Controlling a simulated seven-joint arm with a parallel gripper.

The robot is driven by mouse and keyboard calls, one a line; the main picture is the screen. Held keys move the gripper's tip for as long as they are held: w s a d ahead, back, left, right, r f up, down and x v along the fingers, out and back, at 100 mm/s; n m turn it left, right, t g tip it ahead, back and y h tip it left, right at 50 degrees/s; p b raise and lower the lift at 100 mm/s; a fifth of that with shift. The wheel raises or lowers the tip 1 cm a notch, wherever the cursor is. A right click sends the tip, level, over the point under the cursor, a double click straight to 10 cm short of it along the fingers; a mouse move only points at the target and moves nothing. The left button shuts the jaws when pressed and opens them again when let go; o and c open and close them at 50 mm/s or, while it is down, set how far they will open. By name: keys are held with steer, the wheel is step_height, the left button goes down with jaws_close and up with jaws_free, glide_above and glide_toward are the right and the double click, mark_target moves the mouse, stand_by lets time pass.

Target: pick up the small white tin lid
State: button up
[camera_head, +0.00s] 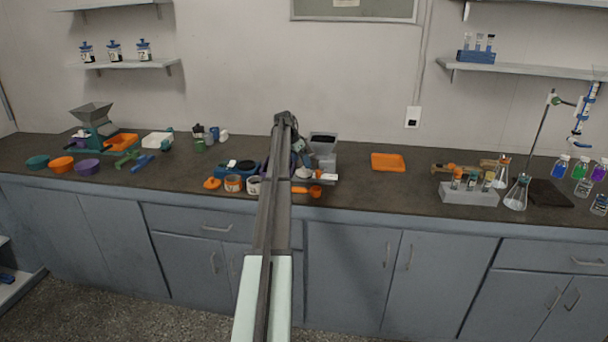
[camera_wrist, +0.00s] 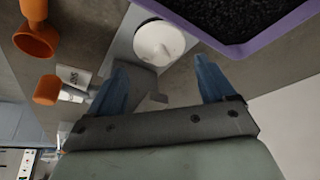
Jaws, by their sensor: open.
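A round white lid-like piece (camera_wrist: 158,42) with a small raised part on top lies on a light grey plate in the wrist view; it looks like the small white tin lid. It seems to be the pale round piece (camera_head: 304,172) just right of my arm in the head view. My gripper (camera_wrist: 160,76) is open, its two blue fingers apart with nothing between them. In the wrist picture the lid shows just beyond the fingertips, between their lines, and apart from them. My arm hides part of the bench in the head view.
A purple-rimmed container of black grains (camera_wrist: 235,22) is close to the right finger. An orange cup (camera_wrist: 36,38) and an orange-ended piece (camera_wrist: 48,90) lie left.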

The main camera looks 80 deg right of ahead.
mark_target(304, 171)
steer(key=x, duration=0.5)
steer(key=c, duration=0.7)
steer(key=shift+r, duration=0.1)
